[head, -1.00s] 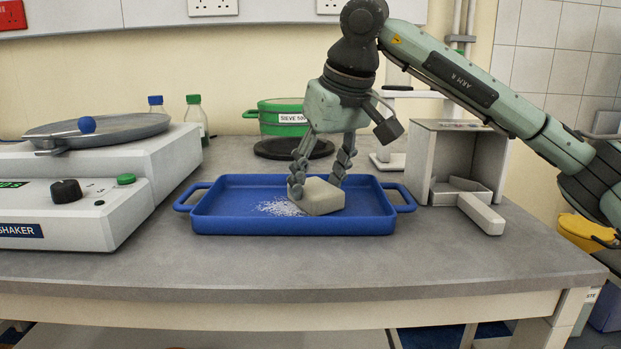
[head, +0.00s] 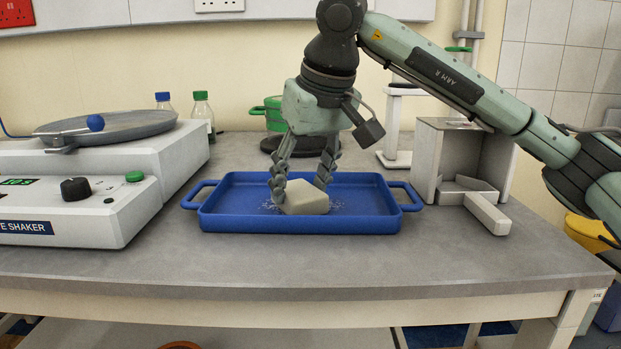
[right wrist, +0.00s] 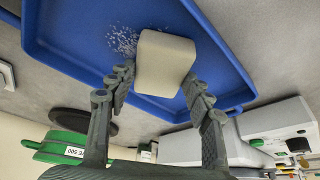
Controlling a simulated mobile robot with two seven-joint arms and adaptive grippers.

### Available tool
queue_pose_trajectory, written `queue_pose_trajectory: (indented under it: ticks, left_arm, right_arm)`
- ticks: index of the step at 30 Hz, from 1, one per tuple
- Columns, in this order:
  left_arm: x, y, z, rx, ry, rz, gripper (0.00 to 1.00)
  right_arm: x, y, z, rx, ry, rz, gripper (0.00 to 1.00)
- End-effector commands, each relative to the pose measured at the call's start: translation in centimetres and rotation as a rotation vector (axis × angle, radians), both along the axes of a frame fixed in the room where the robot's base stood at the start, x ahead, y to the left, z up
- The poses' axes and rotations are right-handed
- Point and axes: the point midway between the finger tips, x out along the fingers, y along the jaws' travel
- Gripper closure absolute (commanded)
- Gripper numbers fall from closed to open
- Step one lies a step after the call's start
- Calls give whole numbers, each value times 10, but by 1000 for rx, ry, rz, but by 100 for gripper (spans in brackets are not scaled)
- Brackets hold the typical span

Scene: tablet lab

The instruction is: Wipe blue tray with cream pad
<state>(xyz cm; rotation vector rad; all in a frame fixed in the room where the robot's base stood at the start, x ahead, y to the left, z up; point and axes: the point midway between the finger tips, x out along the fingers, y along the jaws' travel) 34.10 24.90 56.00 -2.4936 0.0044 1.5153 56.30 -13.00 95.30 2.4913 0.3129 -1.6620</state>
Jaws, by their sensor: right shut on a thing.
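The blue tray (head: 235,215) lies flat on the grey bench in the head view and shows its floor and rim in the right wrist view (right wrist: 75,50). The pad hides part of the grains. My left gripper is not in view.
A white shaker (head: 80,200) with a dark pan stands left of the tray. A grey open-fronted box (head: 460,165) stands to the right. Bottles (head: 201,110) and a green sieve pot (head: 272,112) are behind. The bench front (head: 310,260) is clear.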

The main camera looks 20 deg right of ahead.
Motion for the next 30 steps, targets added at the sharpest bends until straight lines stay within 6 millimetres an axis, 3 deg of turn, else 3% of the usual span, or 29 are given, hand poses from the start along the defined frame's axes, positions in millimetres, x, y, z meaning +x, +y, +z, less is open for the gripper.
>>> queue_pose_trajectory:
  ticks: [9, 13, 30]
  left_arm:
    - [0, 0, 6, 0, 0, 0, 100]
    - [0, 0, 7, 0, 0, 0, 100]
    - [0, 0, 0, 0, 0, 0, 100]
  right_arm:
    - [7, 24, -2, 1, 0, 1, 72]
    - [8, 26, -2, 0, 0, 0, 72]
    - [-1, -5, -2, 0, 0, -1, 72]
